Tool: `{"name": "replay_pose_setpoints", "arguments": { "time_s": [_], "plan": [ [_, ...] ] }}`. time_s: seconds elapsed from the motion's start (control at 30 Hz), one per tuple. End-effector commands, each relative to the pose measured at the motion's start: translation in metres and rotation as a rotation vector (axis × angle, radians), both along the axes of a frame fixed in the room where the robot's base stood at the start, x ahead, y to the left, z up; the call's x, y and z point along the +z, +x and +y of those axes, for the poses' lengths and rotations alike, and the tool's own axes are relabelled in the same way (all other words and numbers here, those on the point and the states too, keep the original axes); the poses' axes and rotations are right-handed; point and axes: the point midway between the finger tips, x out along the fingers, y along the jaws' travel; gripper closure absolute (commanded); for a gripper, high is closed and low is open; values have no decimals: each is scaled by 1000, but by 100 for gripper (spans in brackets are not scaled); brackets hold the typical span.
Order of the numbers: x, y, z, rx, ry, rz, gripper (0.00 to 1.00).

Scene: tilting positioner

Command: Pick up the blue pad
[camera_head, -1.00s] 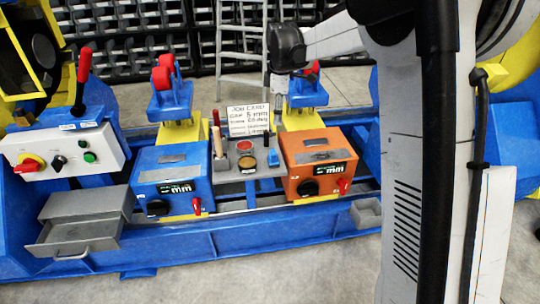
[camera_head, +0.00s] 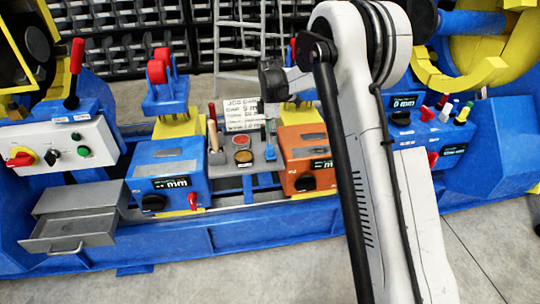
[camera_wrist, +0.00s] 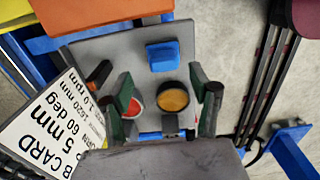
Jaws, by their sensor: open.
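The blue pad (camera_wrist: 163,55) is a small blue block on the grey tray (camera_wrist: 110,48) in the wrist view. It also shows in the head view (camera_head: 270,152), at the right part of that tray. My gripper (camera_wrist: 163,103) is open and empty, with its dark green fingers spread at the left and right. The pad lies beyond the fingertips in the picture, apart from them. In the head view my wrist is above the tray, and the fingers are hard to make out.
A red round pot (camera_wrist: 134,106) and an amber round pot (camera_wrist: 174,97) sit on the tray near the fingers. A job card (camera_wrist: 45,118) stands at the left. An orange box (camera_head: 305,172) and a blue box (camera_head: 168,176) flank the tray. An upright handle (camera_head: 213,130) stands at its left.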

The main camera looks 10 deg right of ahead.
Motion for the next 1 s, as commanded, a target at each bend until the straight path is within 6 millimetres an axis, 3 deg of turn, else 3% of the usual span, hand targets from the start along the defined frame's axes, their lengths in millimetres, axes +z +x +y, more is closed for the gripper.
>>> {"name": "replay_pose_setpoints", "arguments": {
  "time_s": [0.27,0.6,0.87,1.0],
  "plan": [
    [-15,-1,1,0,0,0,43],
    [-58,-5,4,-1,0,0,43],
    [-61,-5,4,-1,0,0,43],
    [-61,-5,4,-1,0,0,60]
  ]
}}
